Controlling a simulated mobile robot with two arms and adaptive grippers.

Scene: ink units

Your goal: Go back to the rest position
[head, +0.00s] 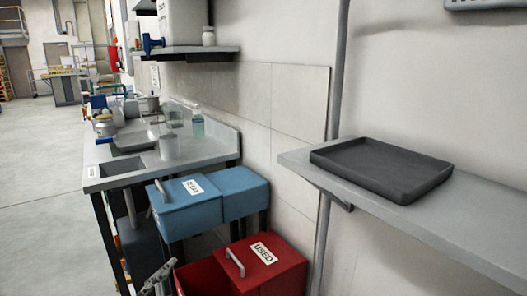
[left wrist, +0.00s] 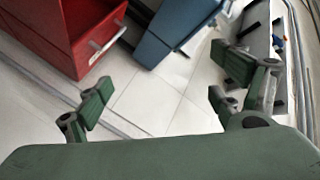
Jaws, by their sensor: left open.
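My left gripper (left wrist: 160,95) is open in the left wrist view, its two green-padded fingers spread wide with nothing between them. Behind the fingers are pale tiles and a grey bar. In the head view the tip of my left gripper (head: 158,278) shows at the bottom edge, just left of the red bin (head: 275,264) labelled USED. The red bin also shows at the upper left of the left wrist view (left wrist: 75,30), apart from the fingers. My right gripper is in neither view.
Blue bins (head: 190,207) stand beside the red one, below a steel sink counter (head: 110,180) with bottles and containers. A wall shelf (head: 440,218) at the right holds an empty dark tray (head: 381,168). A higher shelf (head: 190,50) holds a canister. Open floor (head: 40,200) lies left.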

